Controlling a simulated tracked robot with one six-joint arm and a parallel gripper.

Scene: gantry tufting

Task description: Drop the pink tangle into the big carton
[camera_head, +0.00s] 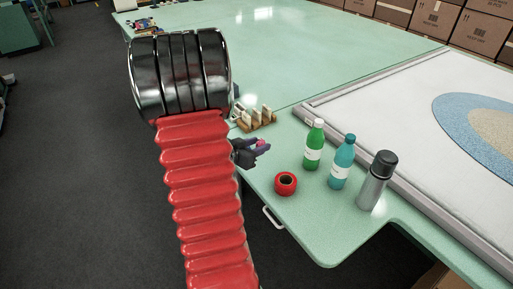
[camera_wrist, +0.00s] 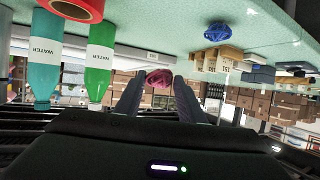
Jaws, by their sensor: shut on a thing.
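My gripper (camera_head: 258,148) is shut on the pink tangle (camera_head: 260,142), above the near edge of the green table. In the upside-down wrist view, the pink tangle (camera_wrist: 159,77) sits between the two dark fingertips (camera_wrist: 158,85). My red ribbed arm cover hides part of the table to the left of the gripper. Part of a brown carton (camera_head: 438,277) shows at the bottom right edge, below the table. I cannot tell whether it is the big carton, and its inside is not seen.
Near the gripper on the table (camera_head: 330,235) stand a red tape roll (camera_head: 286,184), a green bottle (camera_head: 314,145), a teal bottle (camera_head: 341,162), a grey flask (camera_head: 378,182) and a wooden card rack (camera_head: 257,119). A blue tangle (camera_wrist: 217,32) lies by the rack. A white-framed panel (camera_head: 400,120) lies right.

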